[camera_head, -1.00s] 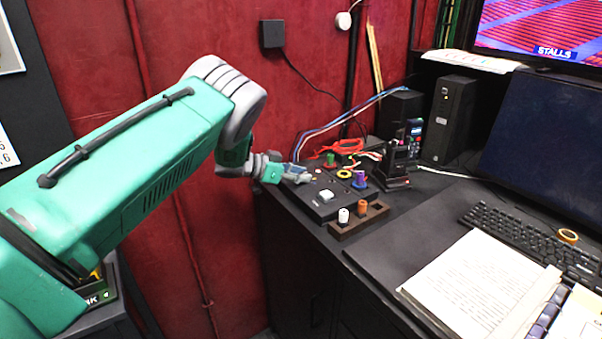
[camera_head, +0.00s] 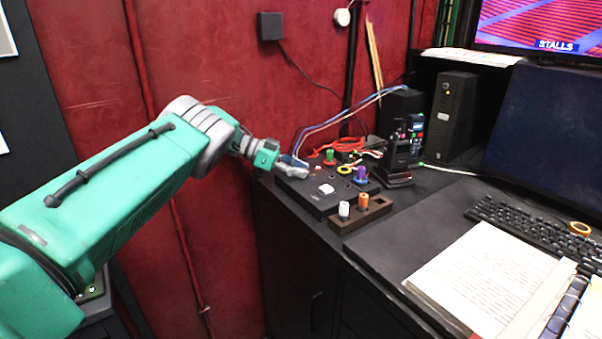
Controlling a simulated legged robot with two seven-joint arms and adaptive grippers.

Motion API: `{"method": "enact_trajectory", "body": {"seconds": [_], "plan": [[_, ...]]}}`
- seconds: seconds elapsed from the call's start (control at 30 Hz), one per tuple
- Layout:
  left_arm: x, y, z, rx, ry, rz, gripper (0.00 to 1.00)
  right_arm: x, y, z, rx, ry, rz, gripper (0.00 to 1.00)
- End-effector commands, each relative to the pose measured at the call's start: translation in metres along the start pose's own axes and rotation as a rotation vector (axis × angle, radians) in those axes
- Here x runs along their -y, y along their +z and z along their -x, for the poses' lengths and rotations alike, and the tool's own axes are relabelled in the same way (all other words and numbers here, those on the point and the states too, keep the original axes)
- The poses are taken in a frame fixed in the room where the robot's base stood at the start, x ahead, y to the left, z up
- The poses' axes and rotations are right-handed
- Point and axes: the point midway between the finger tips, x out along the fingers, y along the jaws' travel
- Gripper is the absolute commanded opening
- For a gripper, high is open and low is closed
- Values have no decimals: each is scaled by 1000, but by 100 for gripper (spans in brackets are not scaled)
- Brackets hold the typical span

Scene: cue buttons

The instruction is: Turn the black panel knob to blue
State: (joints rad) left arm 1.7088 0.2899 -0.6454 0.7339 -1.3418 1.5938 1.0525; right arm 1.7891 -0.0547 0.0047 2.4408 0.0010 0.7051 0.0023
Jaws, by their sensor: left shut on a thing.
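The black panel (camera_head: 315,205) lies on the dark desk near its left edge. The knob's pointer and any blue mark on the panel are too small or hidden to tell. My right gripper is not in view.
A green peg (camera_head: 329,156) and a purple peg (camera_head: 361,174) stand near the panel. A wooden block (camera_head: 361,216) with a white and an orange peg is in front. A radio (camera_head: 400,160) stands behind right. Keyboard (camera_head: 540,238) and open book (camera_head: 490,285) lie right.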

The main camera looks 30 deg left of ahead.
Motion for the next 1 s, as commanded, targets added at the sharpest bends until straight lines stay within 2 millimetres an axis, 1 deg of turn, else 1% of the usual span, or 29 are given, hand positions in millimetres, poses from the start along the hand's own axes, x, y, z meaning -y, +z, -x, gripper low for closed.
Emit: {"method": "enact_trajectory", "body": {"seconds": [0.27, 0.3, 0.33, 0.63, 0.73, 0.87, 1.0], "plan": [[2, 0, 2, 2, -8, -1, 0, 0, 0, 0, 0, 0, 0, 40], [2, 0, 2, 2, -8, -1, 35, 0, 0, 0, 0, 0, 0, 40], [2, 0, 2, 2, -7, -1, 46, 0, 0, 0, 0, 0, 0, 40], [0, -1, 1, 0, -4, -1, 46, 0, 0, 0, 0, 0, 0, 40], [0, -7, 3, 0, -4, -2, 46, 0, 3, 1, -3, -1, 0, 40], [1, -25, 10, -1, -5, -5, 46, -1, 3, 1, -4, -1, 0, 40], [2, -51, 22, -1, -5, -5, 46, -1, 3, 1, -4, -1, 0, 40]]}}
